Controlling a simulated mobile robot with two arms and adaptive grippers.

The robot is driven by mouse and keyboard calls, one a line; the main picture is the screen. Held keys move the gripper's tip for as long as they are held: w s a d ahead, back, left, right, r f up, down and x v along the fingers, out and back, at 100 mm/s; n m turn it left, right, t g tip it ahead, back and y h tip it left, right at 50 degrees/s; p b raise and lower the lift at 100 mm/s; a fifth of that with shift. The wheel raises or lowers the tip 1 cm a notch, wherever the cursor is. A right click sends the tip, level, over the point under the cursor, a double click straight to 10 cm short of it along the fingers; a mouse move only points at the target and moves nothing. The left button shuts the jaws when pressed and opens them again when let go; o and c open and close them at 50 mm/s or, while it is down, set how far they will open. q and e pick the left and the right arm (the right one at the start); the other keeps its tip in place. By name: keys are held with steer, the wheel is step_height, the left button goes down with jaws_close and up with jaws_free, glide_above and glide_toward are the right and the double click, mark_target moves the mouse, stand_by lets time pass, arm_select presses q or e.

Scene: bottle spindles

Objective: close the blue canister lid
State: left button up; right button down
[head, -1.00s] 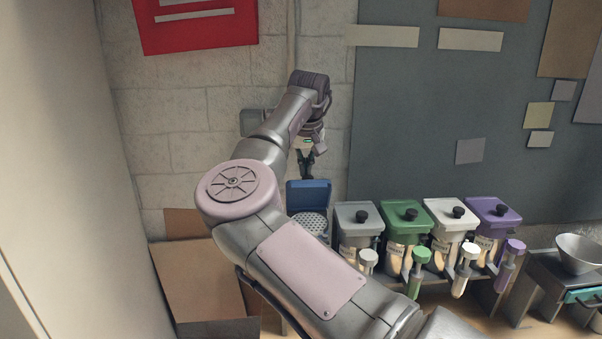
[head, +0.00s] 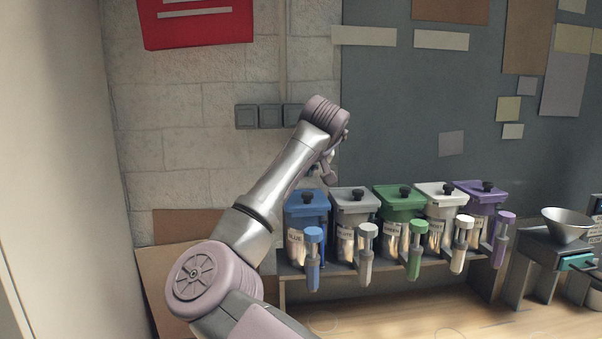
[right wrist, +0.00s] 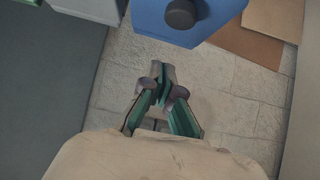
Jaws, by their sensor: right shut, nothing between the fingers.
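The blue canister (head: 297,242) stands at the left end of the row on the shelf. Its blue lid (head: 306,203) lies flat on top with its black knob up, and looks closed. In the right wrist view the lid (right wrist: 205,15) and its knob show at the top edge. My right gripper (right wrist: 163,82) is shut and empty, apart from the lid, with wall behind it. In the head view its wrist is above and behind the lid, and its fingers are mostly hidden. My left gripper is in neither view.
Grey (head: 354,203), green (head: 401,205), white (head: 442,201) and purple (head: 480,195) canisters stand close by to the right, lids shut, taps in front. A metal funnel (head: 567,223) is at far right. Cardboard (head: 160,275) leans at left.

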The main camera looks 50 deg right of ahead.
mark_target(308, 206)
steer(key=f+b, duration=0.1)
steer(key=b, duration=0.1)
steer(key=s+a+f+t+h+b, duration=0.1)
steer(key=b, duration=0.1)
steer(key=shift+a+f, duration=0.15)
steer(key=shift+f, duration=0.2)
steer(key=t+h+b, duration=0.1)
steer(key=b, duration=0.1)
steer(key=s+a+f+t+b, duration=0.1)
steer(key=b, duration=0.2)
steer(key=shift+f+h+b, duration=0.25)
steer(key=shift+h+b, duration=0.1)
steer(key=shift+h, duration=0.05)
arm_select(q)
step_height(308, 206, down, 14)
steer(key=b, duration=0.1)
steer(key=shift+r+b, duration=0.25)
steer(key=shift+b, duration=0.05)
arm_select(e)
steer(key=shift+s+a+t+h, duration=0.1)
steer(key=shift+s+t+h, duration=0.15)
steer(key=shift+t, duration=0.25)
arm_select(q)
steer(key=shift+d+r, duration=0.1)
arm_select(e)
steer(key=shift+w, duration=0.1)
